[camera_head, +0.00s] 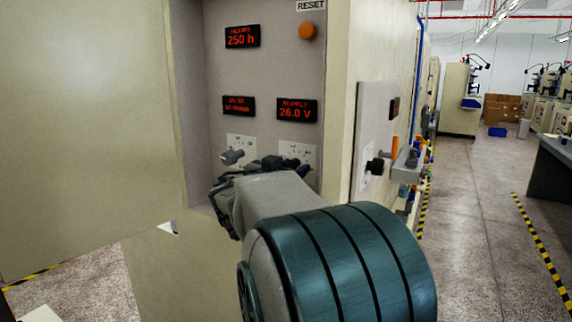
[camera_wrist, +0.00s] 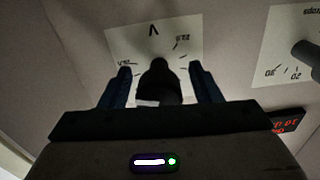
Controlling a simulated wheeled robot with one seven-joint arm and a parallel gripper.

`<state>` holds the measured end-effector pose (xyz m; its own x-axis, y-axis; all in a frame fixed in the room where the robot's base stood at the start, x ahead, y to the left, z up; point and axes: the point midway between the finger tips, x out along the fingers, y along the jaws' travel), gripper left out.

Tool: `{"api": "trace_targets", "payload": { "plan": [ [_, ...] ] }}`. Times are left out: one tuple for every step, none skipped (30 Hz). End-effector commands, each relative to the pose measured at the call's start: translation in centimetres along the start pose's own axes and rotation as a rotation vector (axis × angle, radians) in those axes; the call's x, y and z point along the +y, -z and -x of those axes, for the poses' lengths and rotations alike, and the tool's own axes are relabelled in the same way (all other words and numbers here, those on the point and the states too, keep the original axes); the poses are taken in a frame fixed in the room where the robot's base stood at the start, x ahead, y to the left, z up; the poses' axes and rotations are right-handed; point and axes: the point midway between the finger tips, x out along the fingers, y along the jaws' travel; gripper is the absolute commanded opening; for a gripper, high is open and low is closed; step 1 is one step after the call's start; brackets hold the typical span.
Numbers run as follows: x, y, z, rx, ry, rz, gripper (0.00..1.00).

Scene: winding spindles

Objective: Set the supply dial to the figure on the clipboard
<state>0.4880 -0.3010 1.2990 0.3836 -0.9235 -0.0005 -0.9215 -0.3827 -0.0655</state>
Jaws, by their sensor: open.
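The supply display (camera_head: 296,110) reads 26.0 V in red on the recessed panel. The supply dial plate (camera_head: 298,153) is below it, its knob mostly hidden by my gripper (camera_head: 284,163). In the wrist view, the dial plate (camera_wrist: 134,43) appears with a "V" and tick marks. The dark dial knob (camera_wrist: 158,80) stands between the two fingers of my gripper (camera_wrist: 161,84). The fingers are open, with a visible gap on each side of the knob. I cannot make out a clipboard or its figure in either view.
A second dial knob (camera_head: 233,156) is to the left, under the speed display (camera_head: 239,105). The hours display (camera_head: 241,37) reads 250 h beside an orange reset button (camera_head: 307,31). A side panel (camera_head: 372,140) with a black knob is right. Clear floor extends beyond.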

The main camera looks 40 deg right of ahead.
Motion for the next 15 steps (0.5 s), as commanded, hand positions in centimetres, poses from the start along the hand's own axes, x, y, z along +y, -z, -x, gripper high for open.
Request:
{"api": "trace_targets", "payload": {
  "plan": [
    [0.01,0.00,-0.07,0.000,0.000,0.000,0.57],
    [0.01,0.00,-0.07,0.000,0.000,0.000,0.57],
    [0.02,-0.01,-0.07,0.000,0.000,0.000,0.57],
    [0.02,-0.01,-0.07,0.000,0.000,0.000,0.57],
    [0.02,-0.01,-0.06,0.000,0.000,0.000,0.57],
    [0.02,-0.01,-0.06,0.000,0.000,0.000,0.57],
    [0.03,-0.01,-0.06,0.000,0.000,0.000,0.55],
    [0.03,-0.01,-0.05,0.000,0.000,0.000,0.46],
    [0.03,-0.01,-0.05,0.000,-0.001,0.000,0.35],
    [0.03,-0.01,-0.05,0.000,-0.001,0.000,0.27],
    [0.03,-0.01,-0.05,0.000,-0.001,0.000,0.18],
    [0.02,0.00,-0.04,0.000,0.000,0.000,0.13],
    [0.02,0.00,-0.04,0.000,0.000,0.000,0.13],
    [0.02,0.00,-0.04,0.000,0.000,0.000,0.13],
    [0.01,-0.01,-0.03,0.000,0.000,0.000,0.13]
  ]
}}
